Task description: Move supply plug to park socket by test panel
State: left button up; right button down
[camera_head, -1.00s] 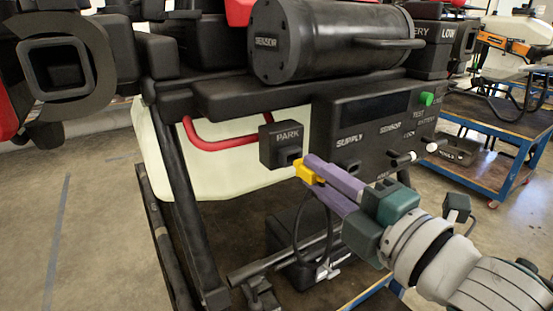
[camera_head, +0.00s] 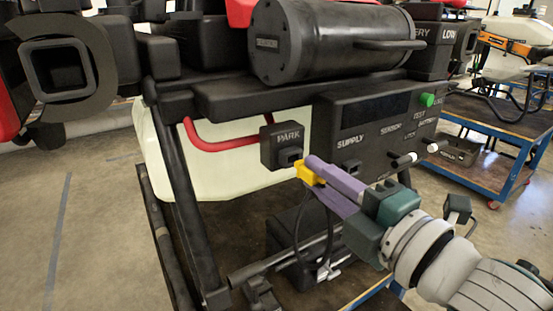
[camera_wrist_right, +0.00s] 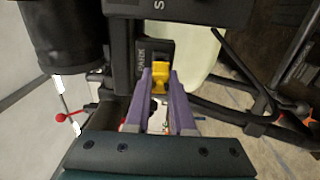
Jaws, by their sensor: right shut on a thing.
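My right gripper (camera_head: 313,177) is shut on the yellow supply plug (camera_head: 307,174), which sits between its purple fingertips. The plug also shows in the right wrist view (camera_wrist_right: 160,76) at the ends of the fingers. It is right at the front of the black park socket (camera_head: 283,147), labelled PARK, touching or very close. I cannot tell whether it is seated. A dark cable hangs from the plug. The black test panel (camera_head: 371,132), with SUPPLY and SENSOR labels, is right of the socket. My left gripper is not in view.
A black sensor cylinder (camera_head: 330,42) lies above the panel. A red pipe (camera_head: 222,145) runs left of the socket before a pale tank (camera_head: 165,160). Dark frame legs (camera_head: 185,210) stand at left. A blue cart (camera_head: 500,150) is at the right. Open floor is at left.

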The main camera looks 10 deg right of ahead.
jog(key=shift+b+x, duration=0.55)
jog(key=shift+x, duration=0.65)
jog(key=c, duration=0.7)
grip_release()
jog(key=v, duration=0.9)
jog(key=shift+s+d, duration=0.1)
jog(key=shift+s, duration=0.3)
